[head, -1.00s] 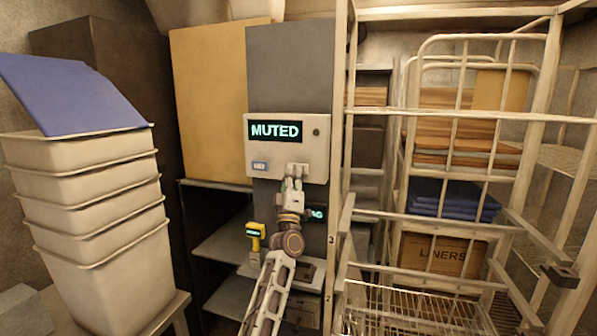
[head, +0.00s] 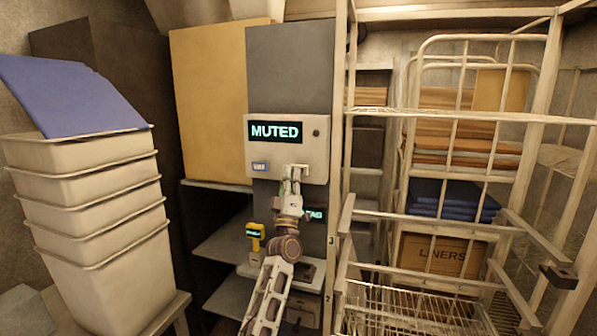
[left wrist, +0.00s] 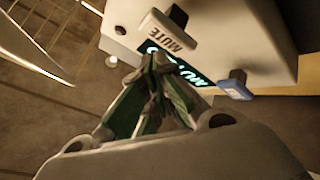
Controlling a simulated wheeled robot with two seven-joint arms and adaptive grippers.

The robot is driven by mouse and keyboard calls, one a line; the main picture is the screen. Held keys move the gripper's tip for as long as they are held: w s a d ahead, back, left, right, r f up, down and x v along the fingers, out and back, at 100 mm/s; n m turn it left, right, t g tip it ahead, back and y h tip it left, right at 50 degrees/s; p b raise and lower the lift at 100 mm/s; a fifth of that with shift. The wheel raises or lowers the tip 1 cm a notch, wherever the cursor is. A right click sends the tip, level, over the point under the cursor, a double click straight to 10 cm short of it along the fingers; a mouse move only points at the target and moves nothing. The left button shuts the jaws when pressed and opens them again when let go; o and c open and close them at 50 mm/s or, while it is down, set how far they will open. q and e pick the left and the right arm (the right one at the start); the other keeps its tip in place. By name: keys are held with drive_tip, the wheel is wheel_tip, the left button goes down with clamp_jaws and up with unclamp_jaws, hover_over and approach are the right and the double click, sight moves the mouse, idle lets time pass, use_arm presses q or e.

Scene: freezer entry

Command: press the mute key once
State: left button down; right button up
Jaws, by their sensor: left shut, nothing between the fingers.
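A pale control box (head: 315,148) on the dark grey panel has a lit display (head: 275,131) that reads MUTED. The white mute key (head: 298,167) sticks out at the box's lower right. Its MUTE label shows in the left wrist view (left wrist: 168,30). A blue key (head: 260,166) sits at lower left; it also shows in the wrist view (left wrist: 235,86). My left gripper (head: 290,182) is shut and empty, its tips just below the mute key in the head view. In the wrist view the tips (left wrist: 155,64) look close to the key; I cannot tell whether they touch.
A yellow handheld device (head: 255,238) stands on the shelf below left. A white wire rack (head: 345,200) stands close on the right. Stacked pale bins (head: 90,215) with a blue lid (head: 70,95) fill the left. A second lit display (head: 315,215) is partly hidden behind my arm.

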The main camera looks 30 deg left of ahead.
idle(0.3)
use_arm(q)
drive_tip(key=shift+s+d+p, duration=0.2)
drive_tip(key=shift+s+p, duration=0.05)
drive_tip(key=shift+s, duration=0.55)
drive_tip(key=shift+s+d+p, duration=0.2)
drive_tip(key=shift+s, duration=0.65)
drive_tip(key=shift+s+d+p, duration=0.2)
drive_tip(key=shift+s+p, duration=0.05)
drive_tip(key=shift+s, duration=0.55)
drive_tip(key=shift+f, duration=0.1)
